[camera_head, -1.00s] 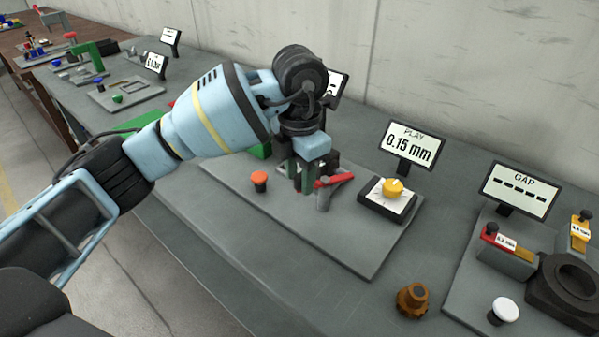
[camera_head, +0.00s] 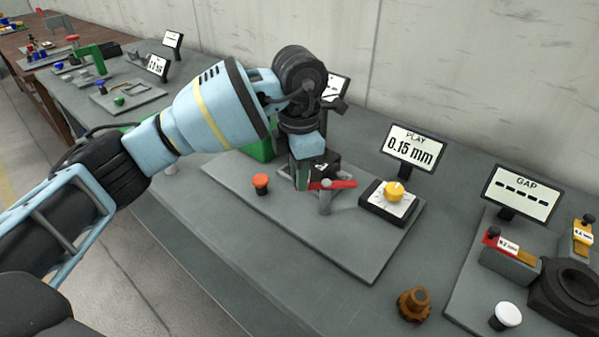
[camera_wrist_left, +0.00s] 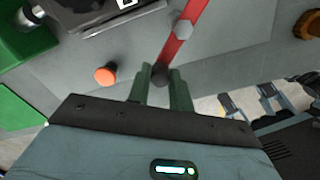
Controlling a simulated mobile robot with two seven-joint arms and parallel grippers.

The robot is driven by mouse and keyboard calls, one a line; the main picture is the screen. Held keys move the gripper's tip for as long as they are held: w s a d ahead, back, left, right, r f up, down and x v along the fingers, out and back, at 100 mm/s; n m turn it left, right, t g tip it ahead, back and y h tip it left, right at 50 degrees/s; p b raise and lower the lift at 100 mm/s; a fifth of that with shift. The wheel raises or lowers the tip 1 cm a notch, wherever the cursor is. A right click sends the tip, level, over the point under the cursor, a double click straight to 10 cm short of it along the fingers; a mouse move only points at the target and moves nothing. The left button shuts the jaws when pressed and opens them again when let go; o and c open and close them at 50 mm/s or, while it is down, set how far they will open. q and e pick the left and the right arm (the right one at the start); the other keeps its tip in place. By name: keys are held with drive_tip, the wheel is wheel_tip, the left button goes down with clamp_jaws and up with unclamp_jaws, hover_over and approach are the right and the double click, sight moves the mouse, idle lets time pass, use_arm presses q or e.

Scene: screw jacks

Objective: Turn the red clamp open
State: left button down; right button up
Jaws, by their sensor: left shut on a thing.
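The red clamp (camera_head: 340,184) is a flat red lever on a short grey post on the grey plate. In the head view it lies nearly level across the picture. In the left wrist view the red lever (camera_wrist_left: 175,45) runs up and right past a grey hex pivot, with a dark knob at its near end. My left gripper (camera_head: 301,181) points down at the lever's left end. In the left wrist view its green fingers (camera_wrist_left: 162,82) are shut on that knob end. In the head view the fingers partly hide the end. My right gripper is out of view.
An orange-red button (camera_head: 261,183) stands left of the clamp. A yellow dial (camera_head: 393,190) sits on its right, before a display (camera_head: 411,149) reading PLAY 0.15 mm. A brown knob (camera_head: 413,302) stands at the front. A GAP display (camera_head: 521,191) shows dashes.

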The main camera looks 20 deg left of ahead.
use_arm(q)
drive_tip(key=c, duration=1.3)
unclamp_jaws()
drive_tip(key=shift+o, duration=0.2)
drive_tip(key=shift+r, duration=0.1)
wheel_tip(320, 180, up, 8)
drive_tip(key=shift+f, duration=0.2)
